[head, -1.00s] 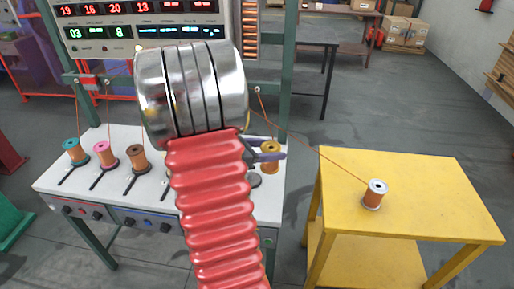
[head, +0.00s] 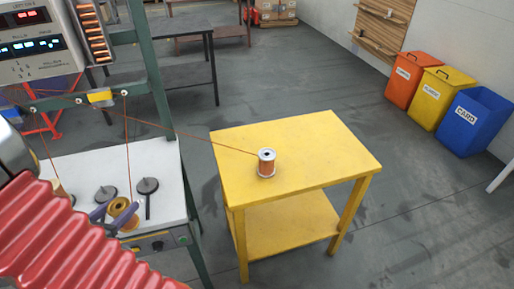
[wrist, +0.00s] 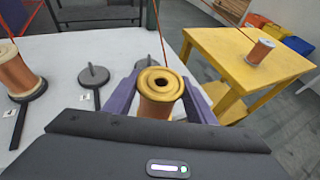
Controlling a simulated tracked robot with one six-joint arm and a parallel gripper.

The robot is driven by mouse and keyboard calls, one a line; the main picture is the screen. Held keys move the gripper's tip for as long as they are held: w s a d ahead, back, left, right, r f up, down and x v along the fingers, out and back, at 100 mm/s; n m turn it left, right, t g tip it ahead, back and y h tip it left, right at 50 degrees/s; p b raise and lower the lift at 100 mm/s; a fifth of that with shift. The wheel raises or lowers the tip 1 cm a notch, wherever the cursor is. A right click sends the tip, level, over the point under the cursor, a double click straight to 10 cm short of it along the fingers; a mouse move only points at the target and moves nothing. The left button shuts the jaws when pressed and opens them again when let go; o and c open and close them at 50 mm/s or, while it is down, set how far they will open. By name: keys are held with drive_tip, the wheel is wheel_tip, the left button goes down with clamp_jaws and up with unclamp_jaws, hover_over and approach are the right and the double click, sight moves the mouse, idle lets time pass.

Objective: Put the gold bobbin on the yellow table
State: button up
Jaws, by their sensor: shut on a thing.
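The gold bobbin (head: 122,208), with copper wire on it, is between the purple fingers of my gripper (head: 115,217), which is shut on it. In the wrist view the gold bobbin (wrist: 160,82) is upright between the fingers, above the white bench's front part. The yellow table (head: 325,150) stands to the right of the bench, apart from my gripper. A silver-rimmed bobbin (head: 266,163) stands upright on its top. The lower part of the gold bobbin is hidden by my gripper in the wrist view.
The white bench (head: 80,165) carries empty spindles (head: 106,193) and a copper-wound bobbin (wrist: 16,75). Wires run from the bobbins to the green frame (head: 150,80). The yellow table's right and front top is clear. Bins (head: 405,78) stand far right.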

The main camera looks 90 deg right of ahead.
drive_tip(key=w+a+f+n+t, duration=0.3)
drive_tip(key=w+a, duration=0.5)
drive_tip(key=a, duration=0.3)
drive_tip(key=w+a+f+n+t+y, duration=0.1)
drive_tip(key=w+a+f+n+t, duration=0.2)
drive_tip(key=w+a, duration=0.4)
drive_tip(key=w+a+f+n+t+y, duration=0.1)
drive_tip(key=w+a+f+n+t, duration=0.3)
drive_tip(key=a, duration=1.3)
drive_tip(key=w+f+t, duration=0.1)
drive_tip(key=w+f, duration=0.2)
drive_tip(key=w, duration=0.1)
drive_tip(key=shift+w+t, duration=0.3)
drive_tip(key=shift+s, duration=0.1)
